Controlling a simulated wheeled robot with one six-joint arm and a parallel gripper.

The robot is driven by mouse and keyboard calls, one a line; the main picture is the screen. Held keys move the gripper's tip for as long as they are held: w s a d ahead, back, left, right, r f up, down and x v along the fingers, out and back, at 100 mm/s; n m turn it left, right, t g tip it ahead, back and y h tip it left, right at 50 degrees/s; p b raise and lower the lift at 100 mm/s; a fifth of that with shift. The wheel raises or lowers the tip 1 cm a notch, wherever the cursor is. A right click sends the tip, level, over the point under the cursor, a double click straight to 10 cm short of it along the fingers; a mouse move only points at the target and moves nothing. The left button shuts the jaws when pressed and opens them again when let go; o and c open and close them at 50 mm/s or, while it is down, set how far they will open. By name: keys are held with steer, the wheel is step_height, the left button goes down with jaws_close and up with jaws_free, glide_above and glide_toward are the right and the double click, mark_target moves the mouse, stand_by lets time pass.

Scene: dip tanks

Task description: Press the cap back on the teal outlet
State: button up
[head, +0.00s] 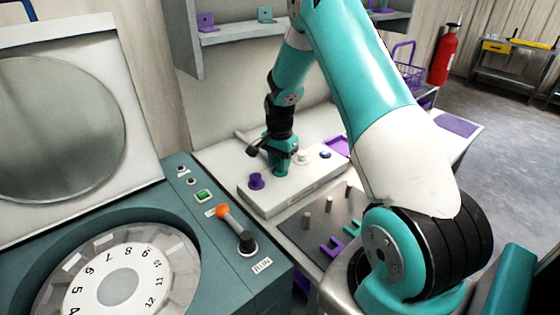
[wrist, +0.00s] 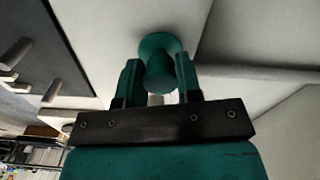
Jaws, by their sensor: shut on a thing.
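A white block (head: 300,190) bears a row of outlets. My gripper (head: 277,157) points down over the block and is shut on a teal cap (wrist: 158,76). In the wrist view, the two teal fingers of my gripper (wrist: 159,82) stand on either side of the cap. A round teal flange (wrist: 160,44) shows beyond the fingers. In the head view, teal (head: 278,170) shows right under the fingers at the block's top. I cannot tell where cap and outlet meet, or whether the cap is fully seated.
A purple capped outlet (head: 256,181) stands left of my gripper; a white one (head: 303,157) and a dark blue one (head: 325,155) stand to the right. A grey tray (head: 318,235) with metal pegs lies in front. A teal console (head: 215,240) with an orange-knobbed lever (head: 223,211) is at left.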

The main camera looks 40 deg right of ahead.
steer(key=shift+f, duration=0.4)
stand_by(0.4)
steer(key=o, duration=1)
steer(key=shift+c, duration=0.2)
steer(key=shift+r+b, duration=0.1)
steer(key=shift+b, duration=0.2)
step_height(320, 180, up, 17)
steer(key=b, duration=0.2)
steer(key=shift+r, duration=0.15)
